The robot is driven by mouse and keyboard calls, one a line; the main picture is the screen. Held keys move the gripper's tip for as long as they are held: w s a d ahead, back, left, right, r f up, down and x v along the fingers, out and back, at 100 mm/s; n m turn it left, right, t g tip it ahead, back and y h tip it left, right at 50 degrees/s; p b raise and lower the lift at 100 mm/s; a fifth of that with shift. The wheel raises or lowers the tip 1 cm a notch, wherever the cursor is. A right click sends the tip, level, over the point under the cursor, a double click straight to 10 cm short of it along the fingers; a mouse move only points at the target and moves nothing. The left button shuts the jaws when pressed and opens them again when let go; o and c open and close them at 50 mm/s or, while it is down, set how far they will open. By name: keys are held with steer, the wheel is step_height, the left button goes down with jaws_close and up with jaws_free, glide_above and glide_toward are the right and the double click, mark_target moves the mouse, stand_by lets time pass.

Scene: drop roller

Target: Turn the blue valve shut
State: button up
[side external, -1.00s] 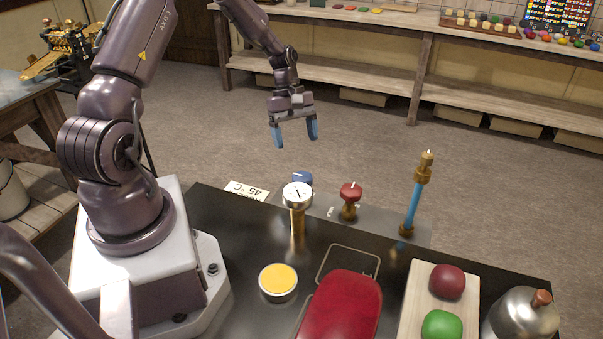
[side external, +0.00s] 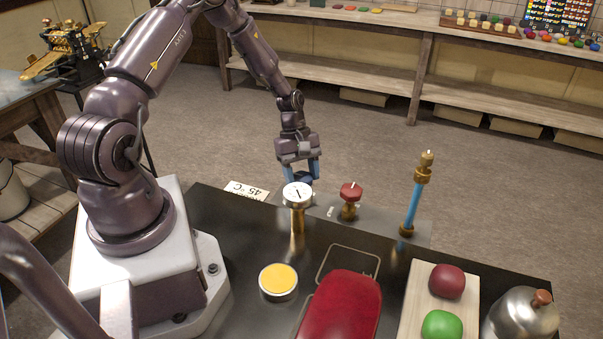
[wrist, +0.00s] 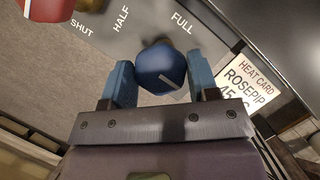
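The blue valve knob (wrist: 161,66) shows in the wrist view with a short white line on its top. My gripper (wrist: 161,77) is open, with one blue finger on each side of the knob. I cannot tell whether either finger touches it. In the side view my gripper (side external: 301,170) points down at the knob, which is mostly hidden behind the fingers and the white dial gauge (side external: 297,194). The labels SHUT (wrist: 82,27), HALF (wrist: 121,19) and FULL (wrist: 183,22) are printed on the grey plate near the knob.
A red valve (side external: 350,191) stands right of the gauge, and a blue tube with brass fittings (side external: 416,196) farther right. A heat card (side external: 246,191) lies left of the knob. A yellow-topped cup (side external: 278,281) and a red pad (side external: 343,307) are nearer the camera.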

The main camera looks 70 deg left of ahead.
steer(key=c, duration=0.4)
steer(key=shift+m, duration=0.4)
steer(key=m+g, duration=0.1)
steer(key=m, duration=0.2)
steer(key=shift+w+m+g, duration=0.1)
steer(key=shift+m+g, duration=0.2)
steer(key=m+g+y, duration=0.1)
steer(key=m, duration=0.2)
steer(key=shift+r+m, duration=0.1)
steer(key=shift+m, duration=0.3)
steer(key=m+y, duration=0.1)
steer(key=m, duration=0.1)
steer(key=m+g, duration=0.1)
steer(key=m, duration=0.2)
steer(key=shift+w+d+y, duration=0.1)
steer(key=shift+y, duration=0.3)
steer(key=shift+m+g+y, duration=0.4)
steer(key=shift+m+y, duration=0.4)
steer(key=shift+m, duration=1.6)
steer(key=o, duration=0.9)
